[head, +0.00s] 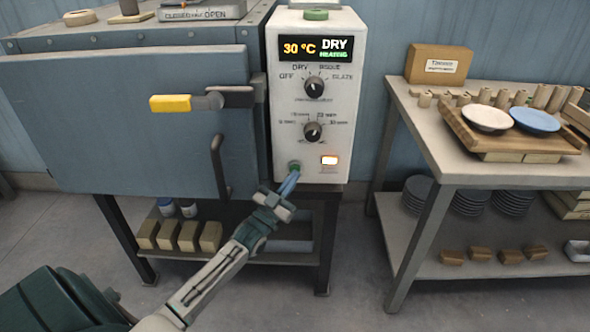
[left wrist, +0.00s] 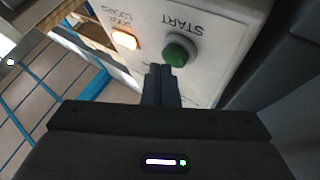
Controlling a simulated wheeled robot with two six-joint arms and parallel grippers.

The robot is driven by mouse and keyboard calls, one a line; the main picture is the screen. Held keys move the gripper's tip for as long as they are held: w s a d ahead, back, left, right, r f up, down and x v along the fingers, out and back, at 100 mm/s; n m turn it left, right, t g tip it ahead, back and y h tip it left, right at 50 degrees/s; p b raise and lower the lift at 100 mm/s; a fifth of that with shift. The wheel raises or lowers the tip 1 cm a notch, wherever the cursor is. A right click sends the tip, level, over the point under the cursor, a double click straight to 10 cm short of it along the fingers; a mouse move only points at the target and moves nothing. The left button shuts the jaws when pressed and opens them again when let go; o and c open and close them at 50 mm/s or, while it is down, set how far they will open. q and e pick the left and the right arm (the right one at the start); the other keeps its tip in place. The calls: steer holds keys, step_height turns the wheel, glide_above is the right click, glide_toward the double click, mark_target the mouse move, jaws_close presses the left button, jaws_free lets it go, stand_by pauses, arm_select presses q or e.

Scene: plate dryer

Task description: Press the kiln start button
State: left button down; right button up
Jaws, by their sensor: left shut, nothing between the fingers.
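The white kiln control box (head: 337,60) stands beside the kiln. Its display reads 30 °C, DRY, HEATING. The green start button (head: 294,167) is at the lower left of the panel. In the left wrist view the green button (left wrist: 179,52), labelled START, sits just beyond my fingertips. My left gripper (head: 288,184) is shut and empty, with its tips just below the button. It also shows in the left wrist view (left wrist: 160,72). I cannot tell whether the tips touch the button. My right gripper is not in view.
Two knobs, the upper one (head: 314,86) and the lower one (head: 313,132), are above. The kiln door (head: 120,120) with a yellow-ended handle (head: 171,103) is at left. A table (head: 440,150) with a wooden tray stands at right.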

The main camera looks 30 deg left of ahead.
arm_select(q)
steer(key=shift+s+d, duration=0.3)
steer(key=shift+s, duration=0.15)
steer(key=shift+p, duration=0.3)
steer(key=s+d+p, duration=0.1)
steer(key=s, duration=0.2)
steer(key=s+d+p, duration=0.1)
steer(key=shift+s+d+p, duration=0.15)
steer(key=shift+d+p, duration=0.15)
steer(key=shift+p, duration=0.05)
stand_by(0.4)
